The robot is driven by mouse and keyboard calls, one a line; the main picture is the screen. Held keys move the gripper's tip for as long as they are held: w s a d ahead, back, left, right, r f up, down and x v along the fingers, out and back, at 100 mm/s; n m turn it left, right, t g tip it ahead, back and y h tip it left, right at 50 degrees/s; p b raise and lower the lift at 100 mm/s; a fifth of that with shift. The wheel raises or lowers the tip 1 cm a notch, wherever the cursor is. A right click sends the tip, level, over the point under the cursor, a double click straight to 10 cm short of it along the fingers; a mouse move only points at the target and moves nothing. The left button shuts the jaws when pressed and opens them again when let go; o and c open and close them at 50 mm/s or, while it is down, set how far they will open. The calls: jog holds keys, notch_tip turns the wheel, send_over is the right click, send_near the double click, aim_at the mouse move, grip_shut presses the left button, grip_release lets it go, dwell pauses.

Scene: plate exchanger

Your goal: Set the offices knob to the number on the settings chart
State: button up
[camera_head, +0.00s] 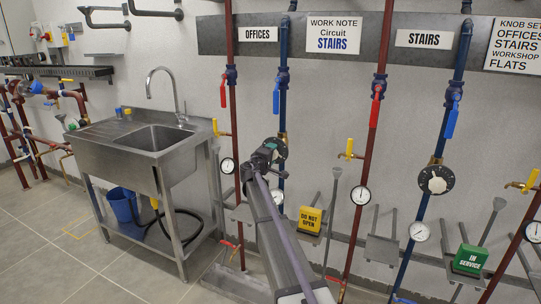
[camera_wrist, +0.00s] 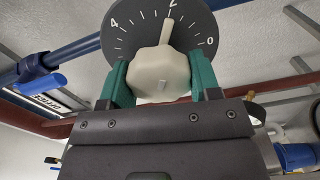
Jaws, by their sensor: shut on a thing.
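The offices knob is a cream, many-sided knob (camera_wrist: 158,80) with a raised pointer on a dark round dial (camera_wrist: 122,22). The dial reads 4 at left, 2 at top and 0 at right; the pointer is close to the 2. The green fingers of my gripper (camera_wrist: 160,72) are shut on the knob's two sides. In the head view my gripper (camera_head: 265,157) covers much of this dial (camera_head: 281,149) on the blue pipe below the OFFICES sign (camera_head: 258,34). The settings chart (camera_head: 516,45) is cut off by the right edge; its numbers are out of view.
A work note (camera_head: 334,34) reads Circuit STAIRS. The stairs dial (camera_head: 436,180) is on the blue pipe at right. Red and blue pipes with valve levers, gauges, a yellow DO NOT OPEN tag (camera_head: 310,219) and a green IN SERVICE tag (camera_head: 470,260) surround my arm. A sink (camera_head: 107,143) stands left.

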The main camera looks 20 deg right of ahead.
jog(key=o, duration=0.9)
jog(key=shift+o, duration=0.2)
jog(key=v, duration=1)
jog(key=shift+s+a, duration=0.25)
